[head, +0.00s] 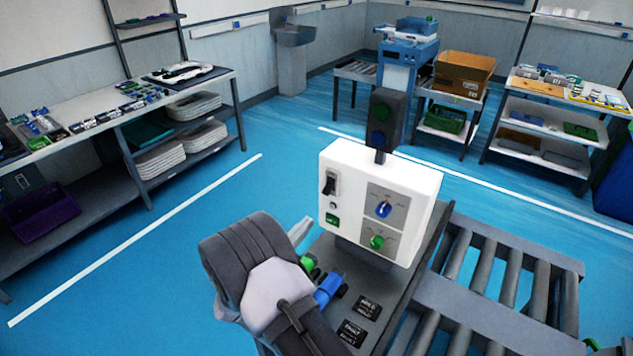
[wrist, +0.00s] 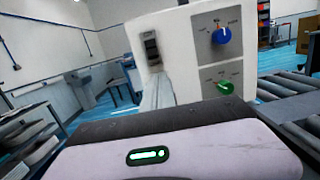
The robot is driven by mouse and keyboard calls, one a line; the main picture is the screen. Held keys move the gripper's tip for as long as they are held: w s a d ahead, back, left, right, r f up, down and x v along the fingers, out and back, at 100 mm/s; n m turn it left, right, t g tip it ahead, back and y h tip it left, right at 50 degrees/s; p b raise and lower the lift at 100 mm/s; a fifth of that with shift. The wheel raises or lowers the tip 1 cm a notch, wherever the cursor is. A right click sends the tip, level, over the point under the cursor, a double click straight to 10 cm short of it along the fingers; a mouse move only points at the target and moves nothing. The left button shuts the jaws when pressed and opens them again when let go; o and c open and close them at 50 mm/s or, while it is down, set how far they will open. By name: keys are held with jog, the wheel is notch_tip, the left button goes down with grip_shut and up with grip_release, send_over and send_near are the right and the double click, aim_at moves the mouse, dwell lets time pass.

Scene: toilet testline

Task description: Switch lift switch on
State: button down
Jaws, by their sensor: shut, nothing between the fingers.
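A white control box (head: 345,160) stands on a dark console. Its left part carries a black switch (head: 329,184), with a small round button and a green indicator below. Its right part has a blue knob (head: 383,209) and a green knob (head: 377,241). The labels are too small to read, so I cannot tell which control is the lift switch. In the wrist view the black switch (wrist: 152,48), blue knob (wrist: 221,36) and green knob (wrist: 225,87) show. My gripper (head: 300,231) is shut and empty, low in front of the box's left side, apart from the switch.
Green and blue buttons (head: 326,290) stick up from the console beside my gripper. A dark signal light (head: 387,118) rises behind the box. A roller conveyor (head: 500,285) lies to the right. The blue floor left of the console is clear.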

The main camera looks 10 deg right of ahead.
aim_at(327, 190)
jog(key=shift+a+f+n+t, duration=0.25)
jog(key=shift+a+n+t, duration=0.05)
jog(key=shift+a, duration=0.15)
jog(key=shift+d, duration=0.1)
jog(key=b+x, duration=0.1)
jog(key=x, duration=0.9)
jog(key=shift+w+y, duration=0.1)
jog(key=shift+y, duration=0.2)
